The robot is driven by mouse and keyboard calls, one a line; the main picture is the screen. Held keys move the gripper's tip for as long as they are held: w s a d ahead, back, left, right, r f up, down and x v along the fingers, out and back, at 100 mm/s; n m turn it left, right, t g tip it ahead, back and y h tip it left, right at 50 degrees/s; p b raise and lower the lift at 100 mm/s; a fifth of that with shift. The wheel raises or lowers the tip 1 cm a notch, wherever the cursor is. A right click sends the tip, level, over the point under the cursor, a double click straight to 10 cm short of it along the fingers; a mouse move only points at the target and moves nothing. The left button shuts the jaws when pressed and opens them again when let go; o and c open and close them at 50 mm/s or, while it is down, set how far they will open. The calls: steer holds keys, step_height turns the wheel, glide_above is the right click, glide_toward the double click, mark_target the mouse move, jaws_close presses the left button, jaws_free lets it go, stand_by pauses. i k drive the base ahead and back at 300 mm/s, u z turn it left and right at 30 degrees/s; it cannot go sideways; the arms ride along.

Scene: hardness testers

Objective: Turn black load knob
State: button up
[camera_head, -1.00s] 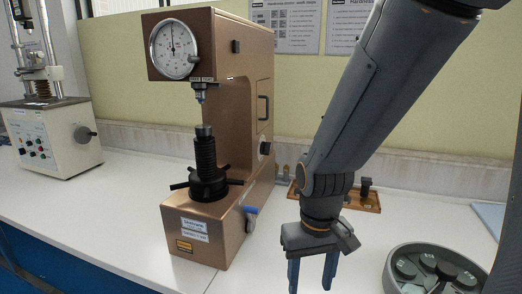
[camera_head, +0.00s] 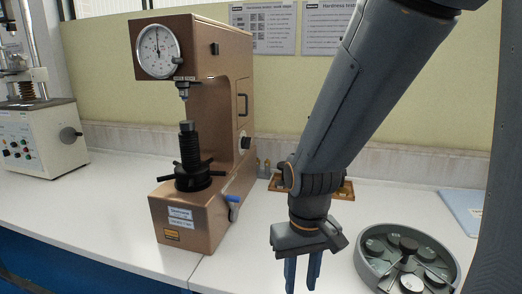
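The bronze hardness tester (camera_head: 216,62) stands left of centre, with a round dial gauge at its top and a black screw and handwheel below. A small, dark round knob (camera_head: 245,140) with a pale face sits on its right side, below a dark handle; it looks like the load knob. My gripper (camera_head: 301,273) points down, lower and to the right of the tester, apart from the knob. Its two blue fingers are spread with an empty gap between them. The fingertips are near the bottom edge of the picture.
A round grey tray (camera_head: 365,273) with several discs lies right of my gripper. A wooden block holder (camera_head: 343,190) stands partly behind my arm.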

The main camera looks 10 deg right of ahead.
mark_target(246, 142)
steer(key=k, duration=0.25)
steer(key=z, duration=0.8)
steer(key=i, duration=0.55)
steer(key=u, duration=0.95)
